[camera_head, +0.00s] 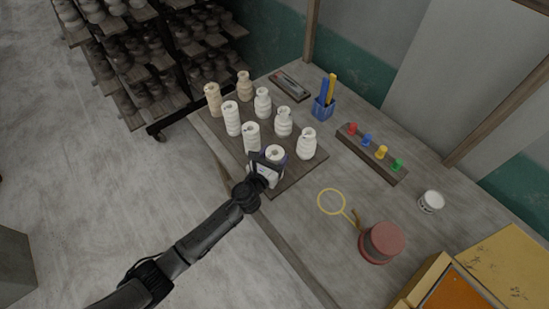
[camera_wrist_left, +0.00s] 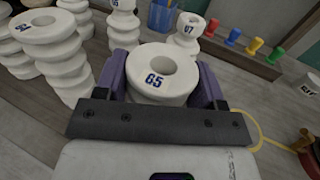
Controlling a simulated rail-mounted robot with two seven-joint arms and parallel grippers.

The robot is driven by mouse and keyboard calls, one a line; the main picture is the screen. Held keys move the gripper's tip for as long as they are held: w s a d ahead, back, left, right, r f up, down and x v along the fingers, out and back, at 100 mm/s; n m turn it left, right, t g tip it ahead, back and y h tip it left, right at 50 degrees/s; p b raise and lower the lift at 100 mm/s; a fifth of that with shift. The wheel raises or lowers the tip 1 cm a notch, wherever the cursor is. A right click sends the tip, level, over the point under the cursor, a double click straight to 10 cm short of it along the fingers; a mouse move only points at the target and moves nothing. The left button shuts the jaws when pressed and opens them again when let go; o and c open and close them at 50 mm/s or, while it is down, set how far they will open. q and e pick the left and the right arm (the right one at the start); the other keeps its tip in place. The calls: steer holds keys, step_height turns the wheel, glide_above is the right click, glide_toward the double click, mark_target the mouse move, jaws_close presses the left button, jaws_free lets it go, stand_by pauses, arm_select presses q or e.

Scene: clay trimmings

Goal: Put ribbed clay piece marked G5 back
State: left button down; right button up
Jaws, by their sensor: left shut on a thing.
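The ribbed white clay piece marked G5 (camera_wrist_left: 158,80) is upright between the purple-padded fingers of my left gripper (camera_wrist_left: 163,85), which is shut on it. In the head view the G5 piece (camera_head: 275,153) is at the near corner of the dark wooden board (camera_head: 292,180), partly hidden by my left gripper (camera_head: 266,168). I cannot tell whether its base touches the board. Several other ribbed clay pieces stand on the board, among them one marked G7 (camera_wrist_left: 188,32). My right gripper does not show.
Close neighbours are a ribbed piece (camera_head: 251,137) to the left and another (camera_head: 306,143) to the right.

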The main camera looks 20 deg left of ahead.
arm_select(q)
steer(key=shift+w+f, duration=0.1)
steer(key=shift+f, duration=0.05)
steer(key=shift+f, duration=0.15)
steer(key=shift+c, duration=1.1)
jaws_free()
steer(key=s+a, duration=0.1)
steer(key=s, duration=1.1)
steer(key=shift+a+r, duration=0.2)
steer(key=shift+a, duration=0.15)
